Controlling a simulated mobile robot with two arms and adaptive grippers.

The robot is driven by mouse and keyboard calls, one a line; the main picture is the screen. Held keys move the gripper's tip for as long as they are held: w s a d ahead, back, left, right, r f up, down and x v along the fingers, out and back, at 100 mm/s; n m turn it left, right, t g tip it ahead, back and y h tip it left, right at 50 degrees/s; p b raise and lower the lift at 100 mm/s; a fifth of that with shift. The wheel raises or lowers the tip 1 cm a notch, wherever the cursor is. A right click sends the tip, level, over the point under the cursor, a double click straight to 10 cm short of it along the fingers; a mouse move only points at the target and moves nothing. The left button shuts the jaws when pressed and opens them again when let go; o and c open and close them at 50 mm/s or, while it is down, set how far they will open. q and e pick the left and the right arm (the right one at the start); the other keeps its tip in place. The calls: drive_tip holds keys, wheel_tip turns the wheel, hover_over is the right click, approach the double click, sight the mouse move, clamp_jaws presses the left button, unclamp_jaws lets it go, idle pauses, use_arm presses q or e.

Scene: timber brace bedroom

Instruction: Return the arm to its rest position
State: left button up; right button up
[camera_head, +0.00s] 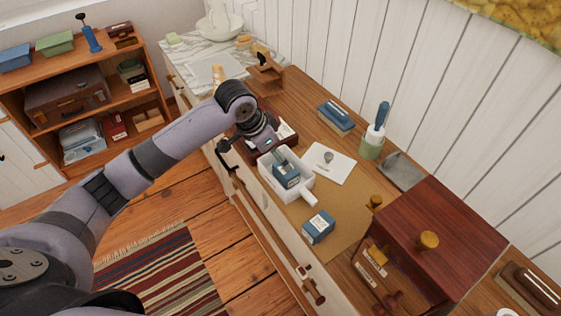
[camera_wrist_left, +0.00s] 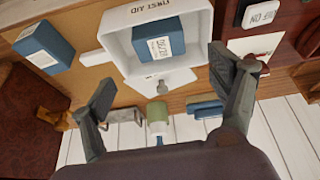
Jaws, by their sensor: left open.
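My left arm comes in from the left in the head view, its left gripper (camera_head: 238,151) above the near edge of the wooden counter. In the left wrist view the two dark fingers (camera_wrist_left: 165,92) are spread apart with nothing held between them. The white first aid box (camera_head: 270,186) stands open on the counter beside the gripper, with a blue labelled box (camera_head: 287,175) inside it. It also shows in the left wrist view (camera_wrist_left: 118,43), beyond the fingers. My right gripper is in neither view.
A second blue box (camera_head: 318,227) sits on the tan mat (camera_head: 345,205). A dark red tray (camera_head: 262,153) is beside the gripper. Open floor with a striped rug (camera_head: 160,270) lies below.

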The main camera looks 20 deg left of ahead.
use_arm(q)
drive_tip(key=shift+v, duration=1.1)
